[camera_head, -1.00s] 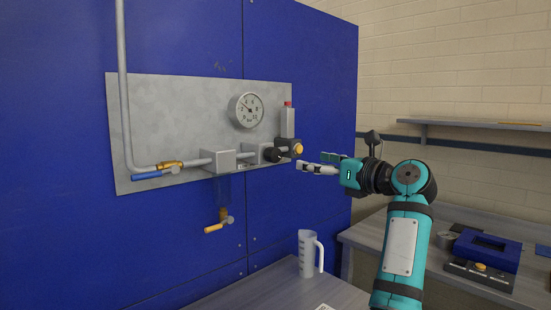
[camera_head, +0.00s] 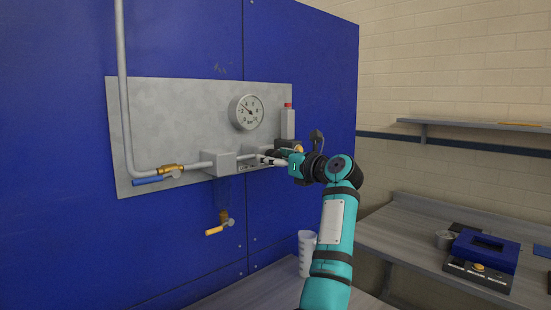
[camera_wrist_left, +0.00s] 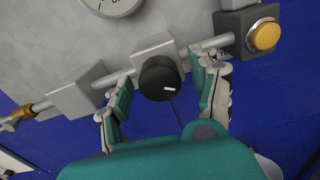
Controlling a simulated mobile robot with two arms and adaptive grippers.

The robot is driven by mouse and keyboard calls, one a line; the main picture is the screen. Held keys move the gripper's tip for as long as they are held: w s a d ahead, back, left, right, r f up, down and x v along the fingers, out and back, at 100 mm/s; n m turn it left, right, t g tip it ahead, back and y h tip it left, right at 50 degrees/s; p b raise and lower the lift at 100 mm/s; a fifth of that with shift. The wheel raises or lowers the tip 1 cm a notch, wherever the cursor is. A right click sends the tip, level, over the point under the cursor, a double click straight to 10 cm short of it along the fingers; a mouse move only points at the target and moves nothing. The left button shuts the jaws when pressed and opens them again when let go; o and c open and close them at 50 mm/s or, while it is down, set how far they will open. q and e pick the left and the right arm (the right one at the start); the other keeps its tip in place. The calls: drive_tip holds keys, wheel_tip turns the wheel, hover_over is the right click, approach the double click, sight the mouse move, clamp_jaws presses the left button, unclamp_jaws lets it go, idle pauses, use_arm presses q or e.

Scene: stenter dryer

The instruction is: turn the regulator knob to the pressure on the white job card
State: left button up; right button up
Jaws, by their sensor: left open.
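The regulator knob (camera_wrist_left: 160,77) is black with a white mark and shows in the left wrist view. My left gripper (camera_wrist_left: 163,70) is open, with one finger on each side of the knob; I cannot tell whether either touches it. In the head view my left gripper (camera_head: 270,158) is at the regulator and mostly hides the knob. The round pressure gauge (camera_head: 246,112) is above, its needle pointing to the upper left; the exact reading is too small to tell. The white job card cannot be made out. My right gripper is not in view.
A yellow button on a dark box (camera_wrist_left: 264,37) is close to the right finger. A pipe with a blue-handled valve (camera_head: 155,179) is left, and a yellow-handled drain valve (camera_head: 219,229) hangs below. A measuring jug (camera_head: 306,254) stands on the bench, partly behind my arm.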

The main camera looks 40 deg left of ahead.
use_arm(q)
drive_tip(key=shift+c, duration=1)
drive_tip(key=c, duration=1)
drive_tip(key=shift+r, duration=0.1)
